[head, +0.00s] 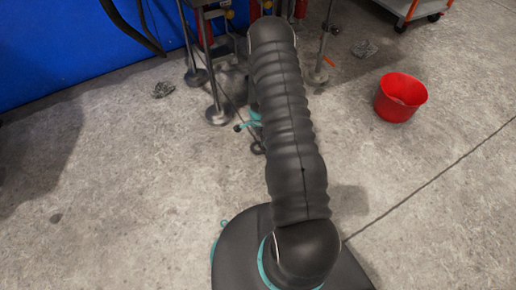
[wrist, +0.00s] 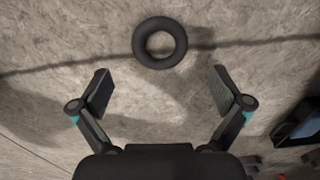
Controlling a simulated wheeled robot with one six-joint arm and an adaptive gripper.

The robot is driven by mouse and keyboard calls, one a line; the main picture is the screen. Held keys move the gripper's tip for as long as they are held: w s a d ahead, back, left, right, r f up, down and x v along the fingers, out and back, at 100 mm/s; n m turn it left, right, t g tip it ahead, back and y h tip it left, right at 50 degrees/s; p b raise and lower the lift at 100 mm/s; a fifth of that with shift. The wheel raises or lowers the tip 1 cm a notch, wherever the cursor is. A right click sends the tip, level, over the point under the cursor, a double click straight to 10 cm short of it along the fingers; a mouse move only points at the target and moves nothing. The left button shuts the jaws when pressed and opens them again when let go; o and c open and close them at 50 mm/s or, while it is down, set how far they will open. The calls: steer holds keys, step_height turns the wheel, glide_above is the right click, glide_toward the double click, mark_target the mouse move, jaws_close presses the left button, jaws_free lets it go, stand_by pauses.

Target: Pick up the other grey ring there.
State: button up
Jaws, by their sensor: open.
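A dark grey ring (wrist: 160,62) lies flat on the concrete floor at the upper middle of the wrist view, its hole showing the floor. My gripper (wrist: 162,92) is open and empty, its two fingers wide apart. The ring appears just beyond the fingertips, roughly centred between them and not touched by either. In the head view my arm covers much of the middle, and my gripper (head: 249,124) shows only in part beside it.
A red bucket (head: 400,100) stands on the floor to the right. Machine legs (head: 215,112) stand close to my gripper, with a blue wall (head: 60,50) behind at left. Crumpled grey pieces (head: 163,90) lie on the floor. The floor at front left is clear.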

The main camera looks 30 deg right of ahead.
mark_target(258, 149)
steer(key=shift+a+f+b, duration=0.15)
steer(key=shift+f+b, duration=0.25)
steer(key=shift+f, duration=2.2)
steer(key=c, duration=1)
